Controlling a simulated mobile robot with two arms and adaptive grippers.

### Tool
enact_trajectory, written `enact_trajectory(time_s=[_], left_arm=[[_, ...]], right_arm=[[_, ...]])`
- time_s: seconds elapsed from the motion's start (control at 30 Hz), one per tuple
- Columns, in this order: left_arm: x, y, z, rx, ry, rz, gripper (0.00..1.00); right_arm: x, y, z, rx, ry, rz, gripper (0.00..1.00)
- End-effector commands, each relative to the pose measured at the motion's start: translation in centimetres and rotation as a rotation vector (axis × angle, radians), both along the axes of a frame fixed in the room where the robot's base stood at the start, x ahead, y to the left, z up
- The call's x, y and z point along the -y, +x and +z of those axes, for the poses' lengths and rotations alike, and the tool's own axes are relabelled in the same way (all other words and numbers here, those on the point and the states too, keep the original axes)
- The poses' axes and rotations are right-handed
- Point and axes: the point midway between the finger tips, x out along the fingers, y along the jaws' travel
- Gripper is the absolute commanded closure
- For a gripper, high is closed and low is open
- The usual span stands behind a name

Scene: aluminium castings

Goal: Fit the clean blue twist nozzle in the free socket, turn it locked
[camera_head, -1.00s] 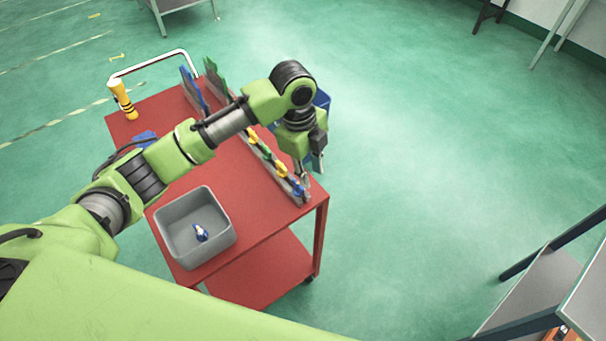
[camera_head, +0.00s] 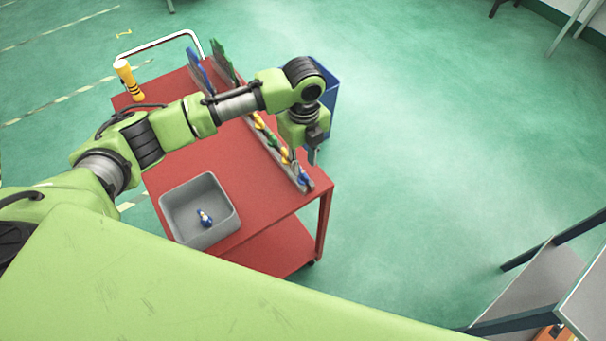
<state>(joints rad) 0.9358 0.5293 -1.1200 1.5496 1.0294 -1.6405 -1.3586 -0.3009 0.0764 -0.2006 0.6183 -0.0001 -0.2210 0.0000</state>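My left gripper (camera_head: 304,157) hangs over the near right end of a socket rail (camera_head: 309,186) on the red cart. Its fingers look apart, with nothing clear between them. A blue nozzle (camera_head: 303,180) sits at that end of the rail, just below the fingers; I cannot tell whether it is locked. Yellow and green nozzles (camera_head: 259,121) stand farther along the rail, partly hidden by my arm. A blue and white nozzle (camera_head: 205,218) lies in the grey bin (camera_head: 234,222). The free socket cannot be made out. My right gripper is out of view.
A blue bin (camera_head: 332,92) stands behind my wrist. Grey shelving (camera_head: 530,290) is at lower right; the floor between is clear.

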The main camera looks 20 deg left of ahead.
Motion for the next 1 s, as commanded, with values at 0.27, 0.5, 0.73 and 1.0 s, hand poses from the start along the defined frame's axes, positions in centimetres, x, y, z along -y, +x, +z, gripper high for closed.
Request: enact_trajectory(time_s=[0.27, 0.5, 0.73, 1.0], left_arm=[[0.0, -0.6, -3.7, -0.002, 0.002, 0.002, 0.74], [0.0, -0.6, -4.3, 0.000, 0.001, 0.000, 0.74], [0.0, -0.6, -4.2, -0.001, 0.001, 0.000, 1.00], [0.0, -0.6, -4.2, 0.001, 0.001, 0.000, 1.00]], right_arm=[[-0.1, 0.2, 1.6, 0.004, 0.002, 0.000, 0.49], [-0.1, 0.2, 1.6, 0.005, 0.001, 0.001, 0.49], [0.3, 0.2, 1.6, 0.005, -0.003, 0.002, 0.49], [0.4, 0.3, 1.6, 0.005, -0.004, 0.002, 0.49]])
